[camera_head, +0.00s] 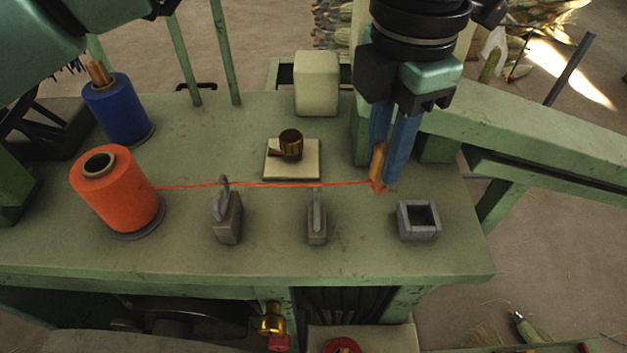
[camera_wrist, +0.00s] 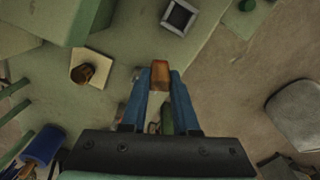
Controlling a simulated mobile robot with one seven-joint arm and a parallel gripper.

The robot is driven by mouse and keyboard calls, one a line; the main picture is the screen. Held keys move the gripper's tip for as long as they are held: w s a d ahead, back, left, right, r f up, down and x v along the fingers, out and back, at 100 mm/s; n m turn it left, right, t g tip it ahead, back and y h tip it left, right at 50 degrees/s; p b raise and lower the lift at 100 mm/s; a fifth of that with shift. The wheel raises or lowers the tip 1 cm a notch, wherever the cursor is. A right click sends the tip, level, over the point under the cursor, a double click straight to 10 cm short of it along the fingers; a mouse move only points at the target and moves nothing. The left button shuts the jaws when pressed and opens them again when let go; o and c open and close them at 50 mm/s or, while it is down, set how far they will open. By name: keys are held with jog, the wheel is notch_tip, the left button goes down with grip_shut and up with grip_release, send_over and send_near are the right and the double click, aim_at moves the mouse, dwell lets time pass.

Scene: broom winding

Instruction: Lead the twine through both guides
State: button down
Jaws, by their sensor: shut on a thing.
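My gripper (camera_head: 386,185) is shut on a small wooden piece (camera_head: 377,167) at the right end of the twine. The wooden piece also shows between the blue fingers in the wrist view (camera_wrist: 160,74). The orange twine (camera_head: 270,185) runs taut from the orange spool (camera_head: 117,192) to the wooden piece. The left guide (camera_head: 228,216) and the right guide (camera_head: 317,220) are grey blocks with upright hooks or loops on top. The twine crosses at the height of their tops. I cannot tell whether it lies inside either loop or only beside it.
A grey square open holder (camera_head: 418,220) stands right of the guides, below my gripper. A brass cylinder on a pale plate (camera_head: 309,160) sits behind the twine. A blue spool (camera_head: 117,108) and a cream box (camera_head: 316,83) stand farther back. The table's front strip is clear.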

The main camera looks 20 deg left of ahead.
aim_at(378, 178)
jog(key=shift+f, duration=0.1)
jog(key=shift+f+b, duration=1.95)
jog(key=shift+f, duration=0.3)
jog(key=shift+r, duration=0.1)
